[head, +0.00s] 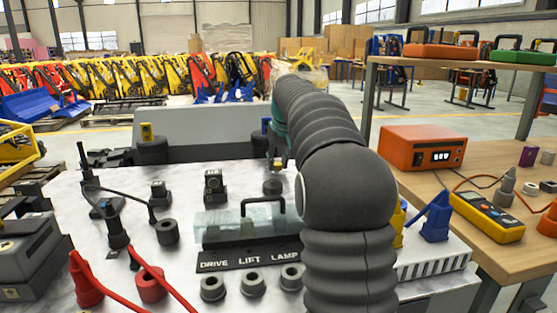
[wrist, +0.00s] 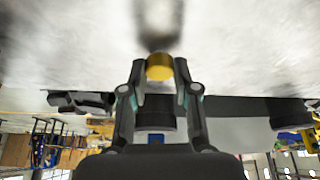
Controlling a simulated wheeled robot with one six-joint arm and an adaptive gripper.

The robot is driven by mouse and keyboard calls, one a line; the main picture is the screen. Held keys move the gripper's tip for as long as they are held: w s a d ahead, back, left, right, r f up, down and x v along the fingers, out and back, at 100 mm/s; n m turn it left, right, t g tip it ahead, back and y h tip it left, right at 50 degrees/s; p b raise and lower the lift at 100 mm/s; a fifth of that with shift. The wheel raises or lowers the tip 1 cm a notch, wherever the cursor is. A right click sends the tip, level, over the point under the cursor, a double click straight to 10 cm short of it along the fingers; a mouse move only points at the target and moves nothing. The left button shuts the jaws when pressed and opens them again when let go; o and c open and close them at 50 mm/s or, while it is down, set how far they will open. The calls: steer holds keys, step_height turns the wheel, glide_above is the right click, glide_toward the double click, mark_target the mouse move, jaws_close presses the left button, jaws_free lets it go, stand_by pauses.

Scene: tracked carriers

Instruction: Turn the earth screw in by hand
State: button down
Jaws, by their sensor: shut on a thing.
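The earth screw, seen as a brass-yellow round head, sits between my fingertips in the wrist view (wrist: 159,67). My gripper (wrist: 159,76) is shut on it, one finger on each side. In the head view the small brass piece (head: 275,163) shows under my gripper, just above a dark round post (head: 272,187) on the marble-like top. My arm covers much of the gripper there. Whether the screw's shank is in a hole cannot be told.
A glassy cover with a black handle (head: 240,222) stands left of my arm, behind the DRIVE LIFT LAMP plate (head: 247,262). Several grey sockets, a red ring (head: 151,286) and black cables lie nearby. A wooden bench with an orange box (head: 427,147) stands at right.

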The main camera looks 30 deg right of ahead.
steer(key=m, duration=0.2)
steer(key=m+h, duration=0.1)
steer(key=m, duration=0.1)
steer(key=m+h, duration=0.1)
steer(key=m, duration=0.1)
steer(key=shift+w+a+g, duration=0.15)
steer(key=shift+a+g, duration=0.1)
steer(key=shift+g, duration=0.15)
steer(key=m+g, duration=0.1)
steer(key=m, duration=0.2)
steer(key=m+g+h, duration=0.1)
steer(key=m, duration=0.2)
steer(key=shift+w+h, duration=0.1)
steer(key=shift+h, duration=0.2)
steer(key=shift+m, duration=0.4)
steer(key=shift+r, duration=0.1)
steer(key=c, duration=0.9)
jaws_free()
steer(key=shift+o, duration=0.2)
steer(key=v, duration=0.7)
steer(key=shift+r, duration=0.15)
steer(key=shift+a, duration=0.15)
